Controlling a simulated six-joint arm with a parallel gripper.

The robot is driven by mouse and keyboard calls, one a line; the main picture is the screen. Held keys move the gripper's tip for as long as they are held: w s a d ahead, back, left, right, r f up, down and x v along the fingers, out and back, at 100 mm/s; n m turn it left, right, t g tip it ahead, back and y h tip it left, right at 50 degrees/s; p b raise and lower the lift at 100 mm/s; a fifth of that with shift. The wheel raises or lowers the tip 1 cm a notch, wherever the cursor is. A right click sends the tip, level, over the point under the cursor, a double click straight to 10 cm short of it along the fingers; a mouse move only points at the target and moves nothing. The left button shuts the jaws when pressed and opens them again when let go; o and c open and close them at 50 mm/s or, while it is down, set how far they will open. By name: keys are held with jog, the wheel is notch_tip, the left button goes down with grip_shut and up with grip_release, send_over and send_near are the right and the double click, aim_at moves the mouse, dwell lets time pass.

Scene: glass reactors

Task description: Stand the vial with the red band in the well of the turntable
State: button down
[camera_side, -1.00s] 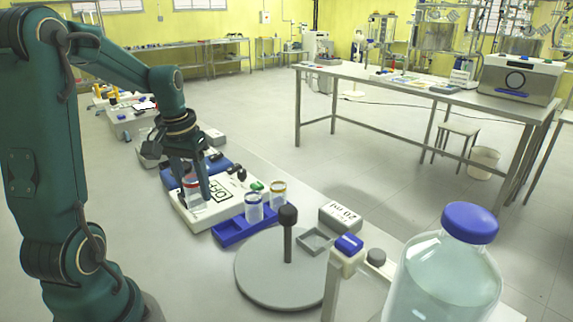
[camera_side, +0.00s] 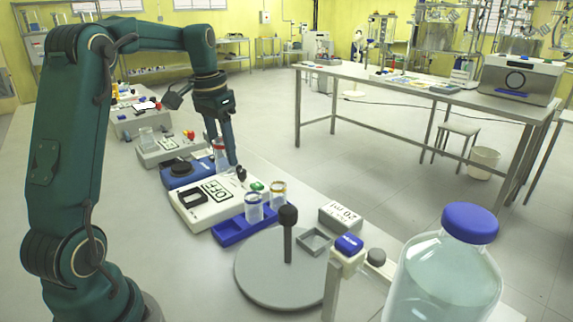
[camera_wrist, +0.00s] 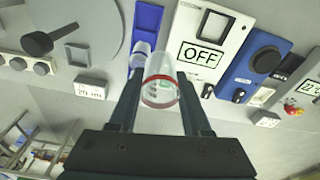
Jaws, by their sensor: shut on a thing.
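The vial with the red band (camera_side: 219,157) is clear glass and held upright between the fingers of my gripper (camera_side: 225,160), above the benchtop devices. In the wrist view the vial (camera_wrist: 160,82) sits between both fingers of the gripper (camera_wrist: 160,95), its red band near the fingers. The turntable (camera_side: 262,281) is a grey disc at the front with a dark knobbed post. Its square grey well (camera_side: 317,252) is open at the top and looks empty. In the wrist view the turntable (camera_wrist: 104,22) is at the upper left, away from the vial.
A blue rack (camera_side: 230,233) holds a blue-banded vial (camera_side: 254,210) and an orange-banded vial (camera_side: 278,196). Beside it stands a white device reading OFF (camera_side: 200,208), then a blue stirrer (camera_side: 180,178). A white box (camera_side: 341,216) and a large blue-capped bottle (camera_side: 445,275) flank the turntable.

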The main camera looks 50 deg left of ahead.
jog(key=shift+w+d+f+m+h, duration=0.15)
jog(key=shift+w+d+f+m, duration=1.15)
jog(key=shift+d, duration=1.8)
jog(key=shift+w+d+f+m+h, duration=0.1)
jog(key=shift+w+d+f+m, duration=1.15)
jog(key=shift+d, duration=1.8)
jog(key=shift+w+d+f+m+h, duration=0.15)
jog(key=shift+w+d+f+m, duration=0.7)
jog(key=shift+w+d+f, duration=1.55)
jog(key=shift+s+d+f, duration=0.55)
jog(key=shift+s+d, duration=0.15)
jog(key=shift+f, duration=0.25)
grip_release()
jog(key=shift+r, duration=0.15)
